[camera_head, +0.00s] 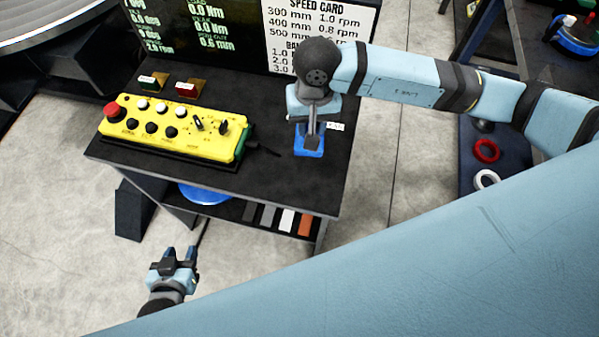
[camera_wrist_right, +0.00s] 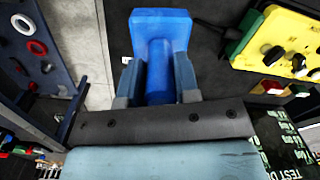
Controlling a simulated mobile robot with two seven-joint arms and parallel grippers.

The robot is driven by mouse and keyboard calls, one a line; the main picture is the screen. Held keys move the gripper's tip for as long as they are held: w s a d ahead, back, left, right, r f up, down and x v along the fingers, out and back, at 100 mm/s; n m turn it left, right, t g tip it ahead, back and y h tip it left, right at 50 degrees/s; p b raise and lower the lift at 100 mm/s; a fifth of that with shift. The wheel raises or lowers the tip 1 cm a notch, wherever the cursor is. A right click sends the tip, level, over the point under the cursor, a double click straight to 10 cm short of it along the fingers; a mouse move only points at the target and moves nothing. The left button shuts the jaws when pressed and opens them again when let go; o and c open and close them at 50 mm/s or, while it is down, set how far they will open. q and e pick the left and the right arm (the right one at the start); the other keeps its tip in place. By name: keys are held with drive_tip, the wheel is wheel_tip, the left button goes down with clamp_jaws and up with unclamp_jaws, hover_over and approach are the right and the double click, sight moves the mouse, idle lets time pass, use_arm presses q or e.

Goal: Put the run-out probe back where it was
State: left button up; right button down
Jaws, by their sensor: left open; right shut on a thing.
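The blue thing, which I take to be the run-out probe (camera_wrist_right: 160,70), has a round stem and a square block at its far end. My right gripper (camera_head: 311,133) is shut on it, with one finger on each side of the stem in the right wrist view. In the head view the probe's blue block (camera_head: 309,152) shows below the gripper at the right part of the dark table (camera_head: 270,178). I cannot tell whether it touches the top. My left gripper (camera_head: 176,256) is open and empty, in front of the table and low in the picture.
A yellow control box (camera_head: 180,128) with knobs and a red button stands left of the probe, its cable reaching toward it. A small white label (camera_head: 336,127) lies close to the right gripper. Red and green tags and display boards stand behind. A blue rack with rings is at right.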

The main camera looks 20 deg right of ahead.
drive_tip(key=s+a+r+m, duration=0.2)
drive_tip(key=a+r, duration=0.2)
drive_tip(key=r, duration=0.4)
drive_tip(key=f+p, duration=0.1)
drive_tip(key=f, duration=1.1)
drive_tip(key=f+p, duration=0.1)
drive_tip(key=f, duration=0.6)
drive_tip(key=shift+s+a+p, duration=0.25)
drive_tip(key=shift+s+p, duration=0.1)
drive_tip(key=shift+f, duration=0.15)
drive_tip(key=c, duration=0.8)
unclamp_jaws()
drive_tip(key=shift+c, duration=0.2)
